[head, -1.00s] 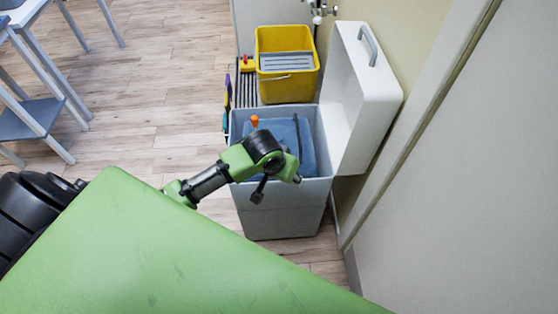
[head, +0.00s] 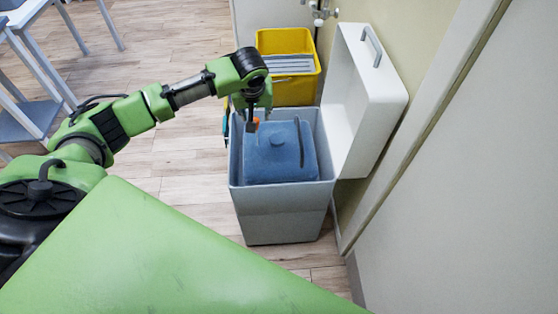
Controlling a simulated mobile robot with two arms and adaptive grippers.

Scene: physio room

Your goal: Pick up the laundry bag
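A blue, soft-edged bundle (head: 278,155), which looks like the laundry bag, sits inside an open grey bin (head: 283,214). A dark strap or handle (head: 300,142) stands at its right side. My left gripper (head: 251,122) points down over the bin's back left corner, beside the bundle's upper left edge, next to a small orange part (head: 257,121). Its fingers overlap in this view, so I cannot tell how far apart they are or whether they touch anything. My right gripper is not in view.
The bin's white lid (head: 363,100) stands open on the right, near the wall. A yellow bucket (head: 312,88) stands behind the bin. Chairs and a table (head: 22,14) are at upper left. Wood floor (head: 180,135) is clear left of the bin.

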